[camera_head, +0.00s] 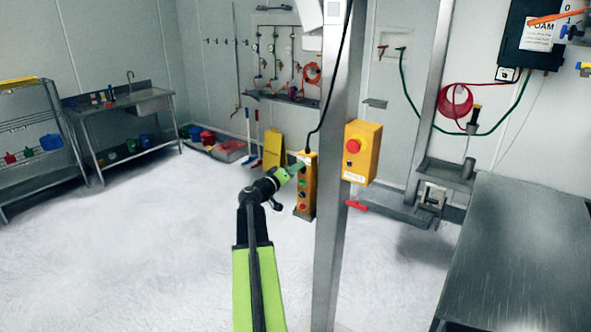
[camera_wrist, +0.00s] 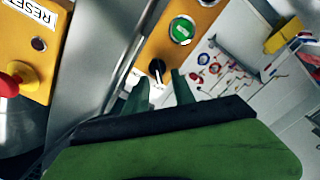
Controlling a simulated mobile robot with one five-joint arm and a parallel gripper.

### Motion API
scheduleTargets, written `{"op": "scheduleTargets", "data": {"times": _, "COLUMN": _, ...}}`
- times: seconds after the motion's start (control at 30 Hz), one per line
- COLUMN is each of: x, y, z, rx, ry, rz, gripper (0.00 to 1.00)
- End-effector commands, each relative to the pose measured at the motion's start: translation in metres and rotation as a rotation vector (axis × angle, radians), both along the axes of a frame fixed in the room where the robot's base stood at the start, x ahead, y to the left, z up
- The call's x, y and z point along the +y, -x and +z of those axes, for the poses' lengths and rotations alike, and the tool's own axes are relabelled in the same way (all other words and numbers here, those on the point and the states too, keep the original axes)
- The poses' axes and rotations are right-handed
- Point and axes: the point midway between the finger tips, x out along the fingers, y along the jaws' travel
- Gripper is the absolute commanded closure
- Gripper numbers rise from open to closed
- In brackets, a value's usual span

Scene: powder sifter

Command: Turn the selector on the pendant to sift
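The yellow pendant (camera_head: 307,190) hangs from a black cable beside a steel post, with a column of buttons on its face. In the wrist view the pendant (camera_wrist: 188,48) shows a green button and the black selector knob (camera_wrist: 157,67) with a white mark. My gripper (camera_head: 298,167) is at the upper part of the pendant's face. In the wrist view its two green fingers (camera_wrist: 161,80) are apart, with the selector just beyond the gap between their tips. I cannot tell whether they touch it. The selector's setting is not readable.
The steel post (camera_head: 333,230) stands right beside the pendant. An orange box (camera_head: 362,155) with a red stop button is fixed to the post's right; its RESET label (camera_wrist: 38,12) shows in the wrist view. A steel table (camera_head: 520,250) is at right. The floor at left is clear.

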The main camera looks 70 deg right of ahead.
Motion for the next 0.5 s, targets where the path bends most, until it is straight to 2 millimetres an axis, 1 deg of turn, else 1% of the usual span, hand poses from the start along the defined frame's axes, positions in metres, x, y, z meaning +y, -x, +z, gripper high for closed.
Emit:
{"op": "scheduleTargets", "data": {"times": 0.17, "x": 0.0, "y": 0.0, "z": 0.0, "rx": 0.001, "ry": 0.0, "rz": 0.001, "gripper": 0.69}}
{"op": "scheduleTargets", "data": {"times": 0.27, "x": 0.005, "y": -0.001, "z": 0.0, "rx": 0.001, "ry": 0.001, "rz": 0.001, "gripper": 0.69}}
{"op": "scheduleTargets", "data": {"times": 0.37, "x": 0.02, "y": -0.005, "z": 0.0, "rx": 0.001, "ry": 0.001, "rz": 0.003, "gripper": 0.69}}
{"op": "scheduleTargets", "data": {"times": 0.47, "x": 0.045, "y": -0.011, "z": 0.0, "rx": 0.001, "ry": 0.001, "rz": 0.004, "gripper": 0.69}}
{"op": "scheduleTargets", "data": {"times": 0.5, "x": 0.057, "y": -0.013, "z": 0.0, "rx": 0.001, "ry": 0.0, "rz": 0.004, "gripper": 0.69}}
